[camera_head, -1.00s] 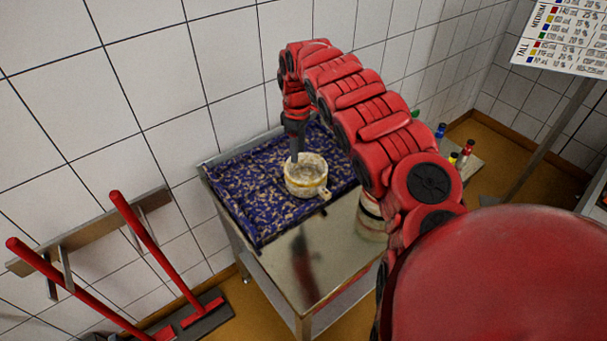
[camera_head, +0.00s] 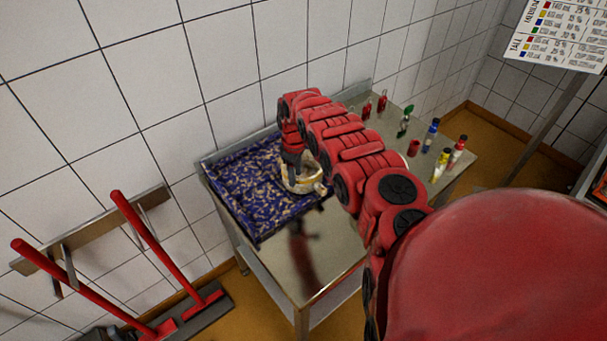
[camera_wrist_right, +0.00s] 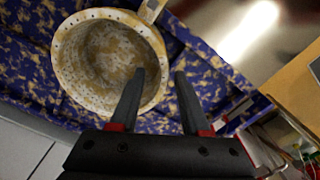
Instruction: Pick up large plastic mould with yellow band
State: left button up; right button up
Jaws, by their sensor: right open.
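The round mould (camera_head: 309,187) is pale and mottled with brown stains, with a yellow band and a small side handle. My right gripper (camera_wrist_right: 156,72) is open and empty there. One finger overlaps the mould's opening and the other lies outside its rim. Whether either finger touches the wall cannot be told. My left gripper is out of view.
Bare metal tabletop (camera_head: 310,262) lies in front. Several small coloured bottles (camera_head: 431,135) stand at the right end. A tiled wall (camera_head: 185,75) is close behind.

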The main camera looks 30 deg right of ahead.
aim_at(297, 193)
jog(key=f, duration=0.2)
jog(key=s+f+p, duration=0.1)
jog(key=f, duration=0.1)
jog(key=shift+a, duration=0.15)
jog(key=shift+f, duration=0.35)
jog(key=shift+r, duration=0.1)
grip_shut()
dwell(0.9)
